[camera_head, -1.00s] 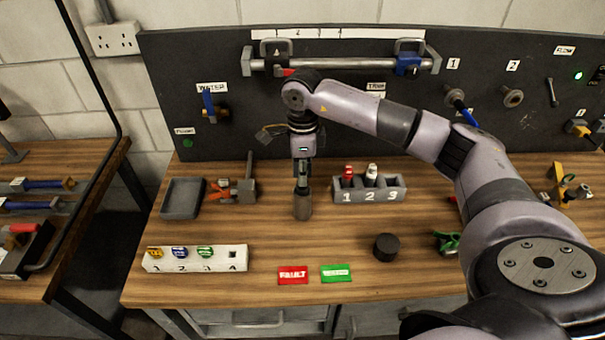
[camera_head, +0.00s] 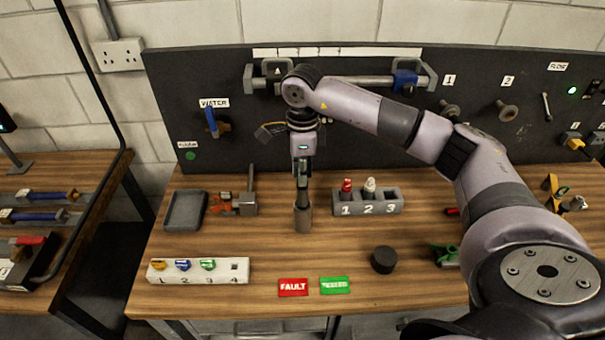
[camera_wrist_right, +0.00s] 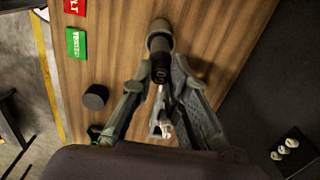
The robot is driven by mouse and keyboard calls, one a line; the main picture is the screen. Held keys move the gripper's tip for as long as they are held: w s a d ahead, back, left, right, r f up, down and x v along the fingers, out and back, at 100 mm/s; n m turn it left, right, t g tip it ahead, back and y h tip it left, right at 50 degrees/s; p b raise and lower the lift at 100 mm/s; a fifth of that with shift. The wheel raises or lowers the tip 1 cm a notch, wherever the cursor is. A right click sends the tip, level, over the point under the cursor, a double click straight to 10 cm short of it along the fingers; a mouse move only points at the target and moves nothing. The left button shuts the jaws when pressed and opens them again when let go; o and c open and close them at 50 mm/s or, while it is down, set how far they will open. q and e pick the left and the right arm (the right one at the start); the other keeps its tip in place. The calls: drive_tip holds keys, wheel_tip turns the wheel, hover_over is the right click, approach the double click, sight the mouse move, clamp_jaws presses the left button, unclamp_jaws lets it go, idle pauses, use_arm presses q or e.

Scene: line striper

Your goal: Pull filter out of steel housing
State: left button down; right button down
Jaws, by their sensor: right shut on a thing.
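The steel housing (camera_head: 302,219) is a brownish-grey upright cylinder standing on the bench, left of the numbered grey rack. It also shows in the right wrist view (camera_wrist_right: 159,36). My right gripper (camera_head: 302,185) points down, directly above the housing. In the right wrist view its two fingers (camera_wrist_right: 158,90) are closed in on a dark, narrow filter (camera_wrist_right: 160,71). The filter lies in line with the housing's mouth; I cannot tell whether its lower end is still inside. A round black cap (camera_head: 384,260) lies on the bench to the right. My left gripper is not in view.
A grey rack (camera_head: 368,208) with red and white pieces stands right of the housing. A grey tray (camera_head: 185,210) and a clamp-like tool (camera_head: 243,203) are left. A white numbered block (camera_head: 198,271), a red FAULT card (camera_head: 293,287) and a green card (camera_head: 335,285) lie in front.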

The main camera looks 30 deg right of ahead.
drive_tip(key=shift+r+p, duration=1.05)
drive_tip(key=shift+r, duration=0.95)
drive_tip(key=shift+f, duration=0.1)
